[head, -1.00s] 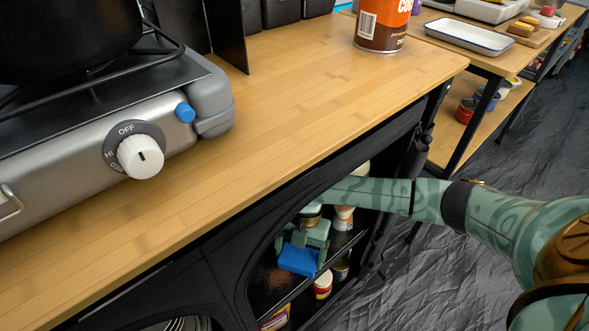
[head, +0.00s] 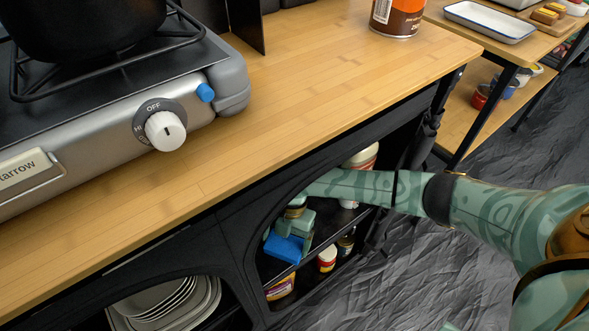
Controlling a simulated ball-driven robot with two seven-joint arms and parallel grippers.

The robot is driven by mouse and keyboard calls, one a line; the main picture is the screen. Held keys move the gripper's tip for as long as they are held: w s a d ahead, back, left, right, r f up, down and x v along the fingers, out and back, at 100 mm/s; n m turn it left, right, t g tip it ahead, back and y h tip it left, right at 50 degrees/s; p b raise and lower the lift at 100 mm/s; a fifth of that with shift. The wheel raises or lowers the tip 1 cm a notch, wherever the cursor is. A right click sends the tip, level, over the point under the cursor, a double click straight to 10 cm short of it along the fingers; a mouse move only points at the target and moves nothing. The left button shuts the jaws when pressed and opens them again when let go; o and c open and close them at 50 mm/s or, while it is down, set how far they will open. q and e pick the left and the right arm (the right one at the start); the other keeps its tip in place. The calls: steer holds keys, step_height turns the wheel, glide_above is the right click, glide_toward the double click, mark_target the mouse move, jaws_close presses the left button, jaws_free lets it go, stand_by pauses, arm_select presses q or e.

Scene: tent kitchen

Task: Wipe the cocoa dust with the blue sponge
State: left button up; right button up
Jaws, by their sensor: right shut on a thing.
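The blue sponge (head: 284,247) is in the open cupboard under the counter, low over or on the upper black shelf (head: 272,270). I cannot tell whether it touches the shelf. My right gripper (head: 290,236) reaches in through the cupboard opening from the right and is shut on the sponge from above. The cocoa dust cannot be made out clearly now; the sponge, gripper and cupboard edge hide much of the shelf around it. My left gripper is not in view.
Jars (head: 327,258) and a yellow-purple packet (head: 282,287) stand below. A larger jar (head: 362,160) is behind my forearm. The cupboard's black frame (head: 232,262) closes in on the left. Plates (head: 170,300) fill the neighbouring opening. A stove (head: 110,120) and brown-orange tin (head: 398,18) stand on the counter.

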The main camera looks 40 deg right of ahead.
mark_target(269, 250)
steer(key=shift+s+a+p, duration=0.15)
steer(key=shift+a+p, duration=0.3)
steer(key=shift+a, duration=1.7)
steer(key=shift+w+d, duration=0.1)
steer(key=shift+w, duration=0.4)
steer(key=shift+d+r, duration=0.1)
steer(key=shift+d, duration=1.3)
steer(key=shift+d+f, duration=0.2)
steer(key=shift+d, duration=1.95)
steer(key=shift+w+d+p, duration=0.1)
steer(key=shift+d+p, duration=0.3)
steer(key=shift+d, duration=1.3)
steer(key=shift+a+r+p, duration=0.15)
steer(key=shift+a+p, duration=0.25)
steer(key=shift+a, duration=3.3)
steer(key=shift+s+a+p, duration=0.2)
steer(key=shift+a+p, duration=0.25)
steer(key=shift+a, duration=1.25)
